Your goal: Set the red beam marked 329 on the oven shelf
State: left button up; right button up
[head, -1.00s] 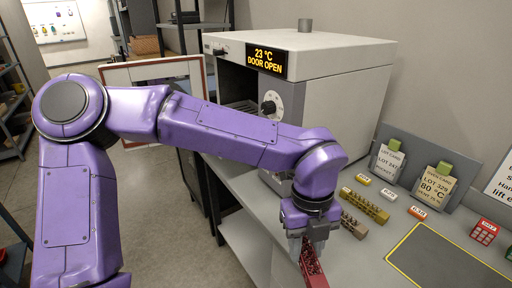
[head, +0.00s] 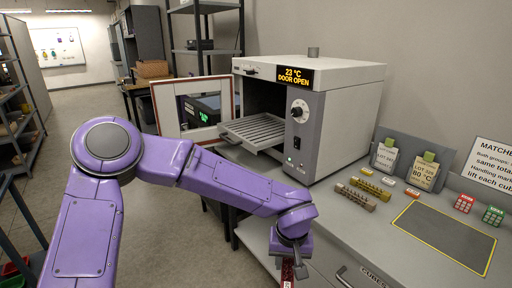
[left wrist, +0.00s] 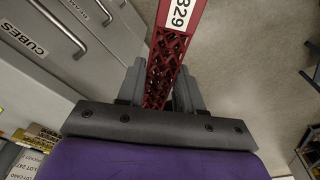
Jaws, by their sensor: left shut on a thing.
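The red lattice beam (head: 288,272) hangs in my left gripper (head: 292,254), in front of the bench's front edge and low in the head view. In the left wrist view, the beam (left wrist: 162,72) runs up between the fingers of the gripper (left wrist: 160,88), with a white label reading 329 near the top edge. The gripper is shut on it. The oven (head: 335,120) stands on the bench with its door (head: 160,108) swung open. Its slatted shelf (head: 262,131) sticks out of the opening and looks empty. My right gripper is out of view.
A yellow-edged dark mat (head: 445,238) and red and green cubes (head: 464,203) lie to the right. A drawer handle (head: 343,277) sticks out below.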

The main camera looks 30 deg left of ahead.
aim_at(256, 133)
jog(key=k, duration=1.25)
jog(key=u, duration=0.8)
jog(key=i, duration=0.35)
jog(key=u, duration=0.7)
jog(key=i, duration=1.5)
jog(key=z, duration=1.05)
jog(key=i, duration=0.4)
jog(key=z, duration=0.45)
